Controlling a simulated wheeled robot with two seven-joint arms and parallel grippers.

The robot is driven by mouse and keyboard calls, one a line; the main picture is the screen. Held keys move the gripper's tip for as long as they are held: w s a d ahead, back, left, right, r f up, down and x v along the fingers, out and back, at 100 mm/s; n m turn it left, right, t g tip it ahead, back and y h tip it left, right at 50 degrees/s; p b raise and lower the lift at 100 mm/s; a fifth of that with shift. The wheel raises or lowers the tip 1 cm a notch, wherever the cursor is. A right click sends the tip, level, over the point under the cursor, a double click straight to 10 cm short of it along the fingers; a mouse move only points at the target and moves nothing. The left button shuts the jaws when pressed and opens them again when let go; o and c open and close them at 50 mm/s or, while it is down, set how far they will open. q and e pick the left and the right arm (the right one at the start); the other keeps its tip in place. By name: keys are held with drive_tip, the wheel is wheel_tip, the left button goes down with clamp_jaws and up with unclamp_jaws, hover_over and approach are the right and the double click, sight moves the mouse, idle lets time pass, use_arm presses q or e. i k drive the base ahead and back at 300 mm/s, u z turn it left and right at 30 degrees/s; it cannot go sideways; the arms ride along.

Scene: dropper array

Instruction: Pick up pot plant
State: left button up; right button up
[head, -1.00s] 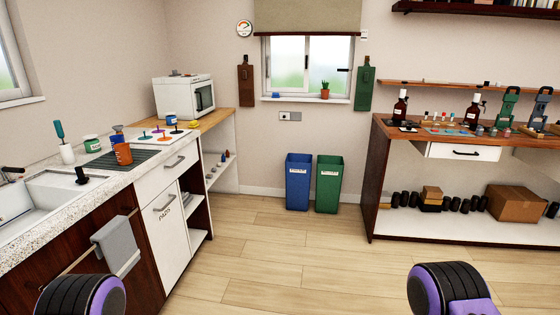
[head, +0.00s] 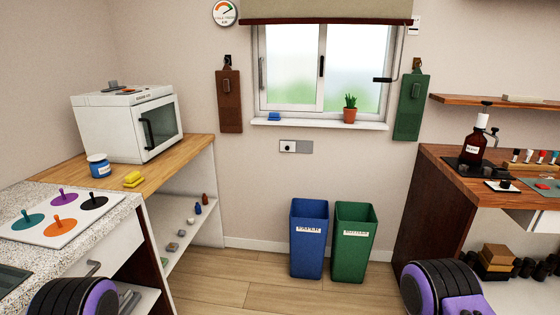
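The pot plant (head: 350,110) is a small green cactus-like plant in an orange-brown pot. It stands upright on the right part of the white window sill (head: 318,124), on the far wall. Parts of my two arms show as black and purple rounded links at the bottom left and bottom right of the head view. Neither gripper's fingers are in view. Nothing of mine is near the pot plant.
A blue bin (head: 309,240) and a green bin (head: 354,243) stand on the floor below the window. A wooden counter with a white microwave (head: 128,122) is at left. A wooden workbench (head: 470,178) is at right. Floor between is clear.

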sight(349, 111)
drive_tip(key=i, duration=2.55)
drive_tip(key=z, duration=1)
